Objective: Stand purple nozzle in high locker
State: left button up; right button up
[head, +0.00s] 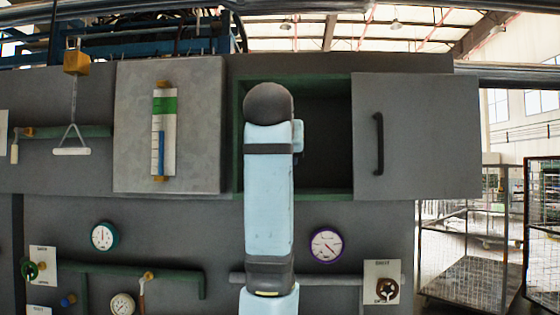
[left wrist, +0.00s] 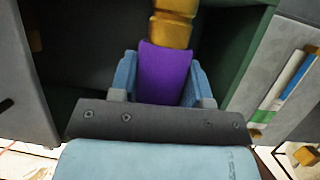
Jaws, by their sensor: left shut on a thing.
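In the left wrist view my left gripper (left wrist: 162,88) is shut on the purple nozzle (left wrist: 165,70). The nozzle has a purple body with a ringed orange-yellow part (left wrist: 172,25) at its far end. Beyond it is the dark, green-framed inside of the high locker. In the head view the locker (head: 325,193) has its grey door (head: 415,135) swung open to the right, with a black handle. My light blue arm stands in front of the locker's left part and hides the gripper and nozzle there. My right gripper does not show.
A grey panel with a level gauge (head: 163,132) is left of the locker. A pull handle (head: 72,150) hangs further left. Dials (head: 326,245), pipes (head: 190,277) and valve knobs (head: 387,290) line the wall below. Wire cages (head: 475,250) stand at the right.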

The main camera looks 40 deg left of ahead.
pick_arm(q)
jog(key=shift+w+a+f+p, duration=0.1)
jog(key=shift+w+a+p, duration=0.25)
jog(key=shift+w, duration=0.1)
jog(key=w+a, duration=0.1)
jog(key=w, duration=0.1)
jog(key=w+a+p, duration=0.1)
jog(key=w+a, duration=0.1)
jog(key=w, duration=0.1)
jog(key=w+a+p, duration=0.1)
jog(key=w+a, duration=0.1)
jog(key=w, duration=0.1)
jog(key=shift+w, duration=0.2)
jog(key=shift+w+a+f, duration=0.1)
jog(key=shift+w+a, duration=0.25)
jog(key=shift+w, duration=0.25)
jog(key=shift+w+a+f, duration=0.1)
jog(key=shift+w+f, duration=0.05)
jog(key=shift+f, duration=0.3)
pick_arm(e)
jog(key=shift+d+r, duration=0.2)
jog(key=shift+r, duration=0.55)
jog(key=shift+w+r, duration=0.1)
pick_arm(q)
jog(key=o, duration=1.2)
jog(key=shift+c, duration=0.2)
